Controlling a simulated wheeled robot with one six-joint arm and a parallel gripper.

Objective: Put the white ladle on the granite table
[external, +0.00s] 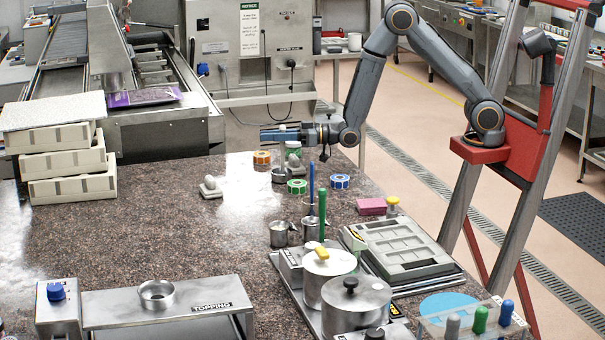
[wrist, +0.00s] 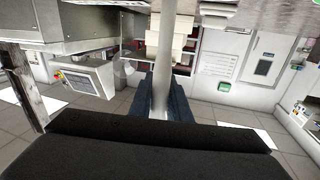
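My gripper (external: 264,134) is above the far part of the granite table (external: 160,225), pointing left and roughly level. In the wrist view, the dark fingers of my gripper (wrist: 160,98) are closed around a long pale handle, which I take for the white ladle (wrist: 165,50). The handle runs up from between the fingers to the top edge of the picture. The ladle's bowl cannot be made out, and I cannot pick the ladle out in the external view.
Below my gripper stand tape rolls (external: 297,186) and small metal cups. Stacked pale boxes (external: 68,165) stand at the far left. Pots (external: 356,305) and a grey tray (external: 400,245) fill the right front. The table's middle left is largely clear, beside a grey weight-like object (external: 210,187).

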